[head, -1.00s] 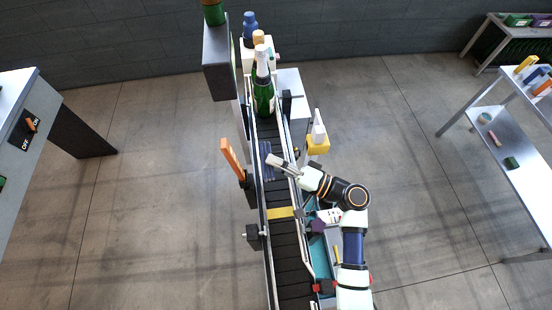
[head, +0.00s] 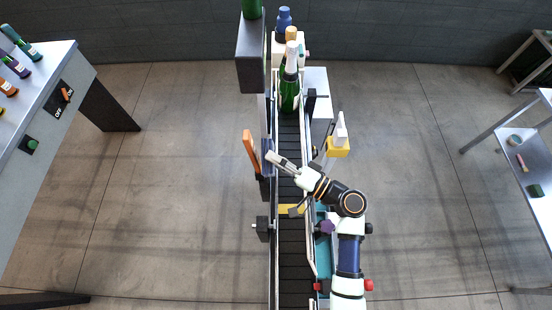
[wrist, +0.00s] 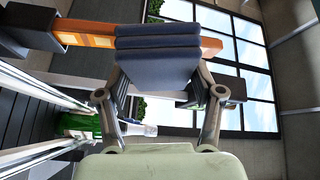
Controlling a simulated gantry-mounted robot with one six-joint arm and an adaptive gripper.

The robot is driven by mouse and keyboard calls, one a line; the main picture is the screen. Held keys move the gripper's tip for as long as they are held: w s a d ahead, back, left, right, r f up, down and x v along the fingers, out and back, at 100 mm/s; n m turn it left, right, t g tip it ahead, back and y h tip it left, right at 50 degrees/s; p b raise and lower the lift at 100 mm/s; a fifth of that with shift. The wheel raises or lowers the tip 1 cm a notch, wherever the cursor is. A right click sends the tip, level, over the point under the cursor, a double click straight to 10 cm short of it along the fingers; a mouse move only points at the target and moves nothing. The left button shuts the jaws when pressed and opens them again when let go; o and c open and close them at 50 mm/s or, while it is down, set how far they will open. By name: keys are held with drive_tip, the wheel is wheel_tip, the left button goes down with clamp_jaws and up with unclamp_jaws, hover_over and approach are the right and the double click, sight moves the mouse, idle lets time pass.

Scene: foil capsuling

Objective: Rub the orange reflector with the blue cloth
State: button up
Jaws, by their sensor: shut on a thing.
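The orange reflector (head: 251,151) is an upright orange bar at the left side of the conveyor in the head view. In the wrist view the reflector (wrist: 88,36) runs across the top, its middle hidden behind the cloth. The folded blue cloth (wrist: 158,62) is between the fingers of my gripper (wrist: 160,82), which is shut on it. In the head view my gripper (head: 273,157) reaches left across the conveyor, with the cloth (head: 267,147) just right of the reflector. I cannot tell whether cloth and reflector touch.
The dark conveyor (head: 290,245) runs under my gripper between metal rails. A green bottle (head: 289,95) stands on its far part. A black box (head: 251,55) rises at far left of the belt.

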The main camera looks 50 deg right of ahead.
drive_tip(key=shift+w+a+f, duration=0.1)
drive_tip(key=shift+w+a, duration=0.6)
drive_tip(key=shift+w, duration=0.05)
idle(0.3)
drive_tip(key=shift+w+d+f+b, duration=0.1)
drive_tip(key=shift+w+d+b, duration=0.1)
drive_tip(key=shift+b, duration=0.25)
drive_tip(key=shift+w+d+b, duration=0.85)
drive_tip(key=shift+w+d, duration=0.05)
drive_tip(key=shift+d, duration=0.1)
drive_tip(key=shift+w+d, duration=0.25)
drive_tip(key=shift+d, duration=0.05)
drive_tip(key=shift+b, duration=0.3)
